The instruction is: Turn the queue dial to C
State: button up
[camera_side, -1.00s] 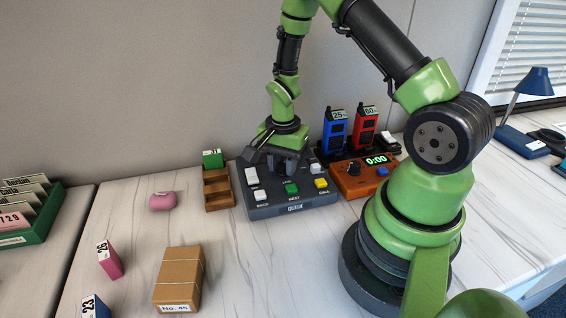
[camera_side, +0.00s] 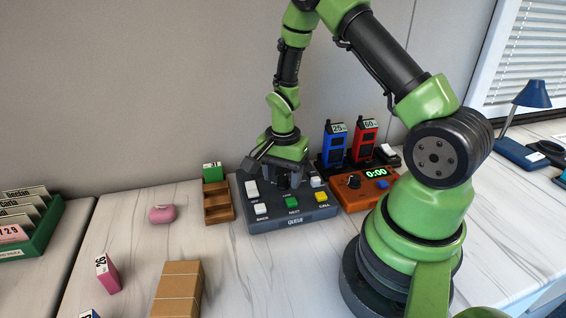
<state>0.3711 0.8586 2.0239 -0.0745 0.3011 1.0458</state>
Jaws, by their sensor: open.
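The dark grey queue panel (camera_side: 262,221) lies on the table in the middle of the view. It carries a white BACK button (camera_side: 261,209), a green NEXT button (camera_side: 291,201), a yellow CALL button (camera_side: 321,197) and a white rocker (camera_side: 251,188). My gripper (camera_side: 290,186) points down over the panel's back middle, with its fingers close to the panel behind the green button. It is open. The queue dial and its letters are hidden behind my gripper, so its setting cannot be read.
Right of the panel stand an orange timer (camera_side: 352,200) reading 0:00 and blue (camera_side: 334,147) and red (camera_side: 364,138) handsets. Left are a brown wooden tray (camera_side: 217,214), a pink rounded object (camera_side: 162,214) and a cardboard box (camera_side: 179,287). The table in front of the panel is clear.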

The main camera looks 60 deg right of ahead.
aim_at(283, 178)
notch_tip(283, 178, up, 9)
jog(key=shift+r, duration=0.2)
dwell(0.3)
